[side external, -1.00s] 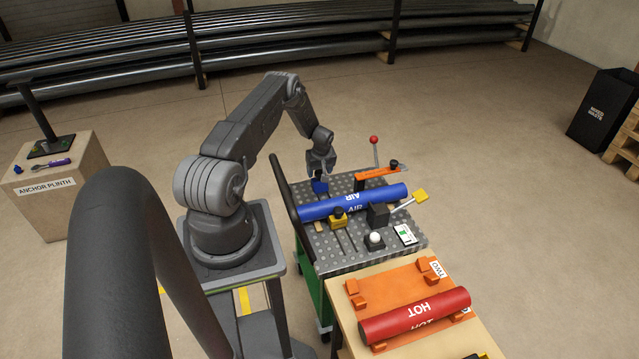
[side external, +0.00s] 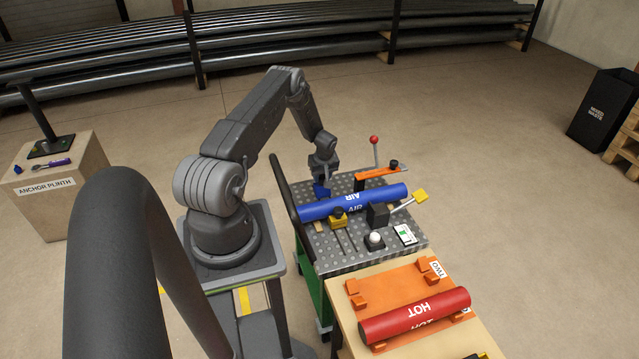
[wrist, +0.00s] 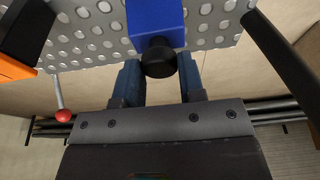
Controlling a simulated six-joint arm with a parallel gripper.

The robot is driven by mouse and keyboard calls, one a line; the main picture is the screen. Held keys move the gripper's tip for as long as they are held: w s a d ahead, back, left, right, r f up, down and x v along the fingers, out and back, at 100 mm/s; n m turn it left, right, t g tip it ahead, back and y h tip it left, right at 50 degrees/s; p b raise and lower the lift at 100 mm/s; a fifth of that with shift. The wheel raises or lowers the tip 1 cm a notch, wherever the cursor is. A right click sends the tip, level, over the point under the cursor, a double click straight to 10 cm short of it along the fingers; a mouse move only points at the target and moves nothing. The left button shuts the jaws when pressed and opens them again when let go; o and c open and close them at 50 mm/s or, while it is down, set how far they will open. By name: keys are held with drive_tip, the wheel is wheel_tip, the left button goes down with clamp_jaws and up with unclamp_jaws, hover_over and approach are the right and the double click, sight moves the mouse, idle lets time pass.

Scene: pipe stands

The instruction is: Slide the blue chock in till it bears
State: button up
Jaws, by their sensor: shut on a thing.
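The blue chock (side external: 321,191) is on the perforated metal table top, at the far side of the blue AIR pipe (side external: 345,201). My gripper (side external: 322,181) reaches down from above and is shut on the chock's black knob (wrist: 158,58). In the wrist view the fingers stand on both sides of the knob, and the chock's blue body (wrist: 155,16) runs out of the top of the picture. The pipe is not in the wrist view. I cannot tell whether the chock touches the pipe.
A yellow chock (side external: 339,221) with a dark knob and a black block (side external: 378,215) stand on the pipe's near side. An orange bracket (side external: 380,172) and a red-balled lever (side external: 374,141) stand beyond it. A red HOT pipe (side external: 416,316) lies on the nearer table.

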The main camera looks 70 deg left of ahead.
sight(323, 190)
drive_tip(key=shift+d, duration=1.55)
drive_tip(key=shift+d, duration=2.1)
drive_tip(key=o, duration=0.7)
drive_tip(key=shift+a, duration=0.1)
drive_tip(key=shift+r, duration=0.1)
drive_tip(key=shift+a+v, duration=0.25)
drive_tip(key=shift+v, duration=0.85)
drive_tip(key=shift+a+v, duration=0.3)
drive_tip(key=shift+v, duration=0.8)
drive_tip(key=shift+a+v, duration=0.25)
drive_tip(key=shift+v, duration=0.85)
drive_tip(key=shift+r, duration=0.25)
